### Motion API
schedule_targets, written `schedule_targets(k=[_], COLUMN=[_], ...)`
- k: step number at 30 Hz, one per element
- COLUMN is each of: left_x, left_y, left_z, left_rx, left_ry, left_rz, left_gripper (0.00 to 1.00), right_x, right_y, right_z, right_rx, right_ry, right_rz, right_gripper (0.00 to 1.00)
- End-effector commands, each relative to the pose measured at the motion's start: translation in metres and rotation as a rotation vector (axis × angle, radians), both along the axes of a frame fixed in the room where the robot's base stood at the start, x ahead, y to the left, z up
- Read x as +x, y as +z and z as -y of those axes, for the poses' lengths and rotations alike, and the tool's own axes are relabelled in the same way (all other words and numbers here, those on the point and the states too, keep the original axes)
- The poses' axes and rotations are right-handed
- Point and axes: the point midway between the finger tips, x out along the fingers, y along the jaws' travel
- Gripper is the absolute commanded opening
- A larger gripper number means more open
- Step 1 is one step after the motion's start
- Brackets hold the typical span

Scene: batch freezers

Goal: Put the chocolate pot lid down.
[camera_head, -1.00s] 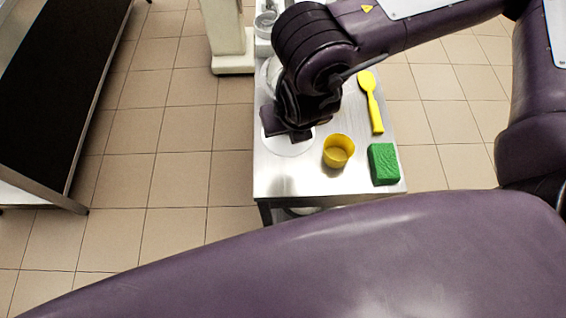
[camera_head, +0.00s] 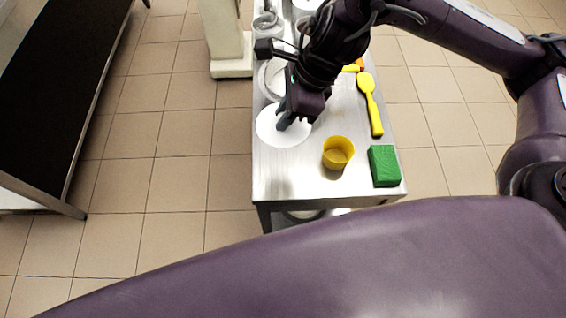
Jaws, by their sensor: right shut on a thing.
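The chocolate pot lid, a white round disc (camera_head: 271,133), is at the left side of the steel table, in front of a white round pot (camera_head: 268,82). My right gripper (camera_head: 286,120) reaches down over the lid's middle and is shut on it. The fingers hide the part they grip. I cannot tell whether the lid touches the table or hangs just above it. My left gripper is not in view.
On the steel table (camera_head: 280,190) are a yellow cup (camera_head: 338,153), a green block (camera_head: 384,166) and a yellow spatula (camera_head: 371,103). More containers (camera_head: 268,25) stand at the far end. The front left of the tabletop is clear.

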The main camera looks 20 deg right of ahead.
Motion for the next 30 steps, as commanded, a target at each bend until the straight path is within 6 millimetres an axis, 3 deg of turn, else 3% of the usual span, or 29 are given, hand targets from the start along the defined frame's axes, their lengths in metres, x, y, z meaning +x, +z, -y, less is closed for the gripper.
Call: schedule_targets(k=[18, 30], left_x=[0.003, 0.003], left_y=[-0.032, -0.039], left_z=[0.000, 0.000], left_rx=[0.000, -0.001], left_ry=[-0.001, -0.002], left_rz=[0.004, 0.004], left_gripper=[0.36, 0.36], right_x=[-0.002, -0.002], right_y=[-0.137, -0.181], right_z=[-0.001, 0.000], right_rx=[0.001, 0.000], right_ry=[-0.003, -0.003], right_rz=[-0.008, -0.007], right_gripper=[0.00, 0.00])
